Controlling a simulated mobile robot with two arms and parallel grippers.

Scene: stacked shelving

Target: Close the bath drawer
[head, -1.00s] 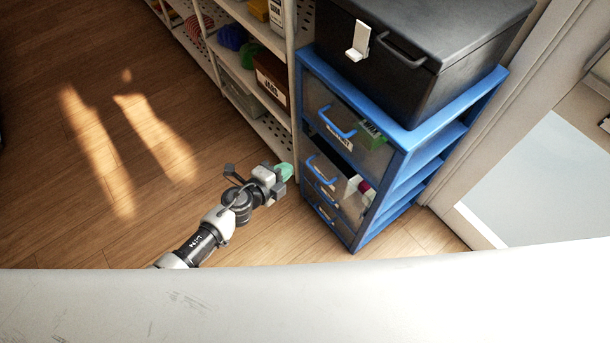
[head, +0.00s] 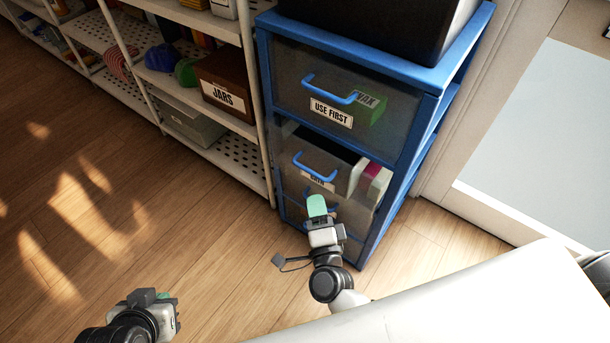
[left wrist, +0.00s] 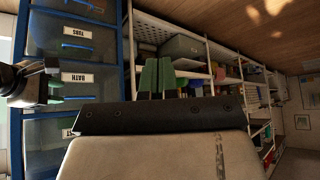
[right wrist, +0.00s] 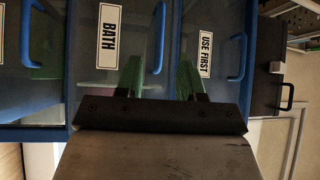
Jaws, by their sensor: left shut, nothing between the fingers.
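The bath drawer (head: 325,160) sticks out of the blue drawer unit, below the drawer labelled USE FIRST. Pale and pink items (head: 374,182) show inside it.
A white perforated shelf rack (head: 230,165) holding a JARS box (head: 225,90) stands left of the unit. A black box (head: 380,20) sits on top of the unit. A pale wall and doorway are on the right. Wooden floor (head: 130,230) is clear.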

